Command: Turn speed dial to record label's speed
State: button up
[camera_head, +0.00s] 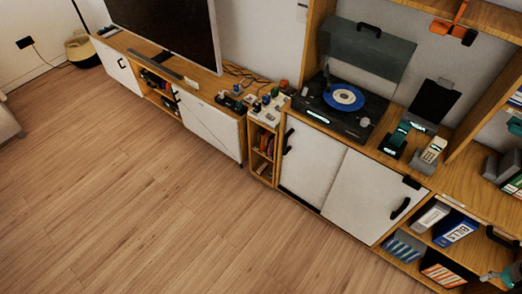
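A black record player (318,102) stands on the wooden cabinet, right of centre. Its smoky lid (372,50) is raised behind it. The player's front edge has a pale lit strip (317,114) at left and a small light round spot (364,122) at right. I cannot tell whether that spot is the speed dial, or where the dial points.
White cabinet doors (313,161) with black handles are below the player. A phone (433,150) and dark stands are to its right, small items (268,107) to its left. A television (170,30) stands further left. The wooden floor (140,190) in front is clear.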

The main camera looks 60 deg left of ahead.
aim_at(364, 122)
jog(key=z, duration=0.05)
jog(key=k, duration=0.8)
jog(key=u, duration=1.75)
jog(key=i, duration=1)
jog(key=u, duration=0.05)
